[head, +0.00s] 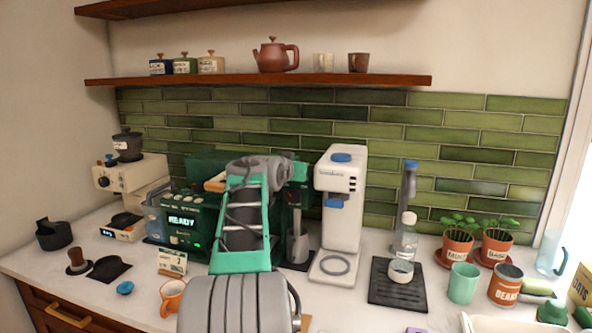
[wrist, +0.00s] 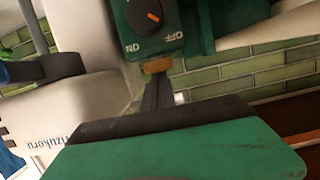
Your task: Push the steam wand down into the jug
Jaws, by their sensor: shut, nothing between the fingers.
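A dark green steam unit (head: 305,195) stands between the green espresso machine and the white dispenser. Its thin grey wand (head: 296,220) points down towards a grey metal jug (head: 298,248); how deep the wand sits is too small to tell. The wrist view is roughly upside down and shows the unit's ON/OFF knob (wrist: 144,17) and a brown-orange block (wrist: 158,65) at its edge. My gripper (wrist: 156,90) is shut and empty, its dark fingertips right at that block. I cannot tell whether they touch it. The jug is not clear in the wrist view.
The white dispenser (head: 340,190) stands close on the right of the steam unit. The green espresso machine (head: 180,222) is on the left, partly behind my arm. A shelf (head: 260,79) runs above.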

